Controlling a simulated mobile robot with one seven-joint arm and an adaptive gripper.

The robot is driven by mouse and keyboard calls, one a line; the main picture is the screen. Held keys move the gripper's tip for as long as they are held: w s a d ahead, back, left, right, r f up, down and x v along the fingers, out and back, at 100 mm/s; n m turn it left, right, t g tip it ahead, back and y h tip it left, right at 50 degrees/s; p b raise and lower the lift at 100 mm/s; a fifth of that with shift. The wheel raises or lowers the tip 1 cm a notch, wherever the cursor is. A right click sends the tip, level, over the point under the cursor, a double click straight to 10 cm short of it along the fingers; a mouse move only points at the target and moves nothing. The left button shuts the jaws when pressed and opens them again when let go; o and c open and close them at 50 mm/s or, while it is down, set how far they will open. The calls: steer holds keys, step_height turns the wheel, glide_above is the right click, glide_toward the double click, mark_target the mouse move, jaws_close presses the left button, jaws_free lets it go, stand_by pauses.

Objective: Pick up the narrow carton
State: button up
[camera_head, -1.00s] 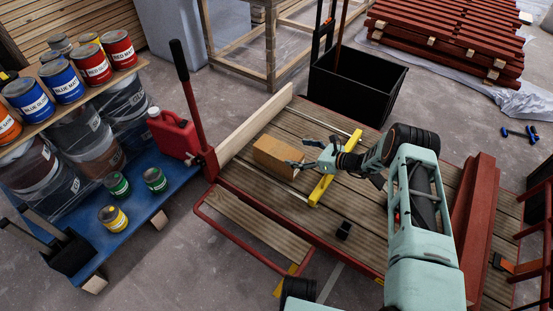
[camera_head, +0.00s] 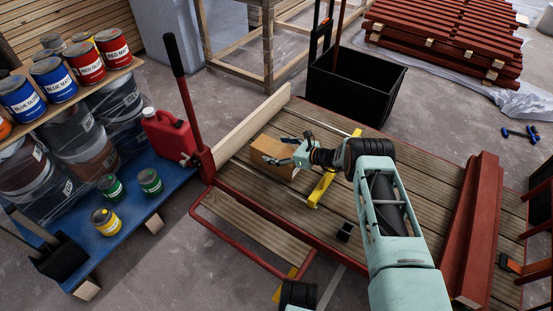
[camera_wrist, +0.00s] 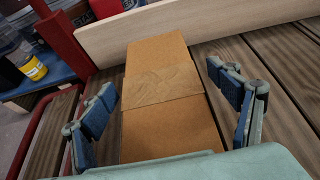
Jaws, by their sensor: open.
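The narrow carton (camera_head: 268,155) is a brown cardboard box with a paler tape band, lying on the slatted wooden deck. In the wrist view the carton (camera_wrist: 165,92) runs lengthwise away from me, between the two fingers. My gripper (camera_wrist: 170,108) is open, with one blue-padded finger on each side of the carton and a visible gap at the right. In the head view my gripper (camera_head: 286,153) is over the carton's near right part and hides some of it.
A pale upright board (camera_head: 250,128) stands just beyond the carton. A yellow level-like bar (camera_head: 322,188) lies right of it, and a small black block (camera_head: 344,232) nearer. A red lever (camera_head: 188,105) and jerrycan (camera_head: 168,135) stand left. Red beams (camera_head: 470,230) lie at right.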

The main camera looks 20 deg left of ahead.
steer(key=c, duration=1.7)
steer(key=shift+r, duration=0.15)
steer(key=shift+c, duration=0.7)
